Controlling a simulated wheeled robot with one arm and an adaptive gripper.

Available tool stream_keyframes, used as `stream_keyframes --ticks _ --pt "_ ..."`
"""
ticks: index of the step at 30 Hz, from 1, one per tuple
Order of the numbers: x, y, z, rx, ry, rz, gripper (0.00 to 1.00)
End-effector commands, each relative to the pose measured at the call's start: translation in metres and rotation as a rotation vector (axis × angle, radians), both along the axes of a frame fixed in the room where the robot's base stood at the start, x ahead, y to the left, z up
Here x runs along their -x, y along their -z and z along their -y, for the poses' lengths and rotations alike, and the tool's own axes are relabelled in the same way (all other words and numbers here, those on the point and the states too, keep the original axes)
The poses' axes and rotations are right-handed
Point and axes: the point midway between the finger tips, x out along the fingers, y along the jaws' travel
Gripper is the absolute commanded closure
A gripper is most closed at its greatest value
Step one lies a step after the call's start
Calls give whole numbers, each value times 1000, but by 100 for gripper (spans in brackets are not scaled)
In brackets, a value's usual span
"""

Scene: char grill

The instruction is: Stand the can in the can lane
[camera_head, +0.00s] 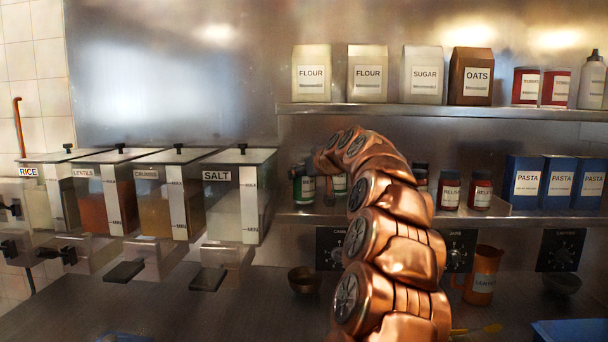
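A dark green can (304,190) with a white label is upright at the left end of the lower shelf, in the lane above the sign that seems to read CANS (330,249). A second can with a pale label (340,185) shows just to its right, partly behind my arm. My copper arm reaches up and curls over to the left toward these cans. My gripper (318,172) is small and dark at the arm's far end, right at the green can. Its fingers are too small and hidden to tell whether they hold the can.
The upper shelf (440,112) holds bags and red cans. Dispensers (233,195) stand at left. A bowl (304,280) and copper jug (480,287) stand on the counter.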

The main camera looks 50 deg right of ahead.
Motion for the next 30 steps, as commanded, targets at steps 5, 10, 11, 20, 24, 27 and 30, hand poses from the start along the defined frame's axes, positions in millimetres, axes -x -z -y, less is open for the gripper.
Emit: stream_keyframes --ticks 5,10,11,20,24,27,30 --pt "0 6 0 0 1 2 86" --pt "0 6 0 1 1 3 86" --pt "0 6 0 1 1 2 86" --pt "0 8 0 1 1 2 22" --pt "0 9 0 0 1 1 13" --pt "0 9 0 0 1 1 13" --pt "0 8 0 0 1 1 13"
